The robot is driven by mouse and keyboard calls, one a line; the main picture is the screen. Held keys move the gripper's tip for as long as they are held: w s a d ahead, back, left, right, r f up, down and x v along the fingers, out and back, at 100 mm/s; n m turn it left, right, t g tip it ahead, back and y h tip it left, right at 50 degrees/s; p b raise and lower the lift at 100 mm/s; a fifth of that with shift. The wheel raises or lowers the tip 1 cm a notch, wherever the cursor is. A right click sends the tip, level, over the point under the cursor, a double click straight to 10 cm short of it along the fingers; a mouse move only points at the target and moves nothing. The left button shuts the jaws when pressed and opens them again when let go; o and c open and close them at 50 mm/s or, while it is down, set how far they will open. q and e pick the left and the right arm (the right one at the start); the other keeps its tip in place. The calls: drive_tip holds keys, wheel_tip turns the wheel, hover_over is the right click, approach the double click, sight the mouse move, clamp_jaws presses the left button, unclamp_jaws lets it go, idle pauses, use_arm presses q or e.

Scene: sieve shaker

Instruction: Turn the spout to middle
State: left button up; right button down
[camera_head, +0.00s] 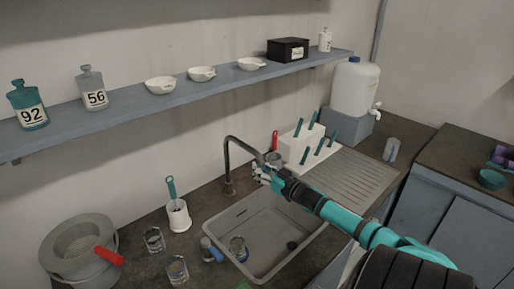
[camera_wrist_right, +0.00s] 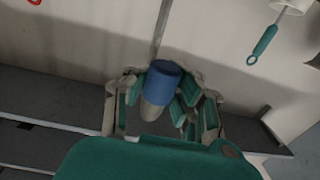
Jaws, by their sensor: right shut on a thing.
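The spout (camera_head: 240,141) is a thin dark bent pipe rising behind the sink (camera_head: 218,235), its arm reaching right and down. My right gripper (camera_head: 265,173) is at the spout's outer end, above the sink's back edge. In the right wrist view my right gripper (camera_wrist_right: 165,107) has its fingers around a short cylinder with a blue part (camera_wrist_right: 165,76) and a beige-grey part. A thin pipe (camera_wrist_right: 160,30) lines up behind it. It appears to be the spout's end, but the fingers partly hide the join. My left gripper is not in view.
A brush in a white holder (camera_head: 178,214) stands left of the spout. Glass beakers (camera_head: 155,240) are at front left. A shelf (camera_head: 130,98) runs above.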

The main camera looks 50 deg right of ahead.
drive_tip(key=shift+s+f, duration=0.15)
drive_tip(key=shift+f, duration=0.3)
drive_tip(key=c, duration=1.6)
unclamp_jaws()
drive_tip(key=shift+s, duration=0.1)
drive_tip(key=o, duration=0.6)
drive_tip(key=shift+s+d+r, duration=0.2)
drive_tip(key=shift+s+r, duration=0.2)
drive_tip(key=shift+w+a, duration=0.15)
drive_tip(key=shift+w, duration=0.15)
drive_tip(key=s, duration=0.8)
drive_tip(key=s+a, duration=0.1)
drive_tip(key=s, duration=0.3)
drive_tip(key=shift+s+f, duration=0.1)
